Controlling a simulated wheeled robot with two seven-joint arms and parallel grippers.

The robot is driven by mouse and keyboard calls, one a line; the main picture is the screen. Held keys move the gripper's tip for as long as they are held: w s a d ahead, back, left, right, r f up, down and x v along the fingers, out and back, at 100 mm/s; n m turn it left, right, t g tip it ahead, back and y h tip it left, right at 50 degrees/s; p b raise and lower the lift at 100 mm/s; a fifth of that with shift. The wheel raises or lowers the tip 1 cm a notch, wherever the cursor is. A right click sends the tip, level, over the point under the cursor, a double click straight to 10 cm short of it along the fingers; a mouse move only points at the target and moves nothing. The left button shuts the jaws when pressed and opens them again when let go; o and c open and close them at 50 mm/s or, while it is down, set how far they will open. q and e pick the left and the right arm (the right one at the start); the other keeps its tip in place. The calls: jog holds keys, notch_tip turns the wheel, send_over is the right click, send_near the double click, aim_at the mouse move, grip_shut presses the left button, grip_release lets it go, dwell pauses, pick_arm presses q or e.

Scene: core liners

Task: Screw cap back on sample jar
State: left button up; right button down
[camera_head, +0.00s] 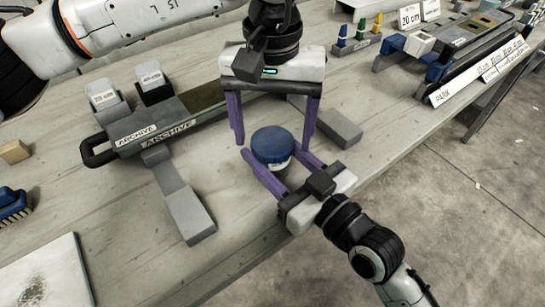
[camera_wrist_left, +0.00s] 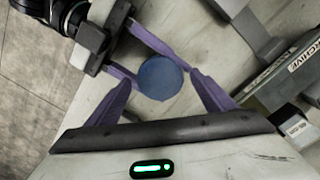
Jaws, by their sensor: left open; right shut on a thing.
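The sample jar (camera_head: 275,168) stands upright on the table with its blue cap (camera_head: 272,144) on top. The cap also shows from above in the left wrist view (camera_wrist_left: 160,78). I cannot tell whether the cap is threaded on or only resting. My right gripper (camera_head: 277,168) is shut around the jar's body from the front right, its purple fingers on either side. My left gripper (camera_head: 272,140) points down from above, open, with its fingers spread on both sides of the cap and apart from it. In the left wrist view the cap lies between its fingertips.
An archive tray (camera_head: 150,127) with labelled boxes lies at the left, with a grey block (camera_head: 190,214) before it. Another grey block (camera_head: 338,128) lies right of the jar. A brush (camera_head: 12,205) and stained board (camera_head: 45,275) are at the left edge. The table edge runs along the right.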

pick_arm(q)
notch_tip(320, 180, up, 12)
dwell(0.4)
pick_arm(e)
jog(key=c, duration=0.8)
grip_release()
jog(key=shift+o, duration=0.2)
pick_arm(q)
jog(key=shift+f+b, duration=0.35)
jog(key=shift+f, duration=0.05)
pick_arm(e)
jog(key=v, duration=1)
jog(key=shift+s, duration=0.15)
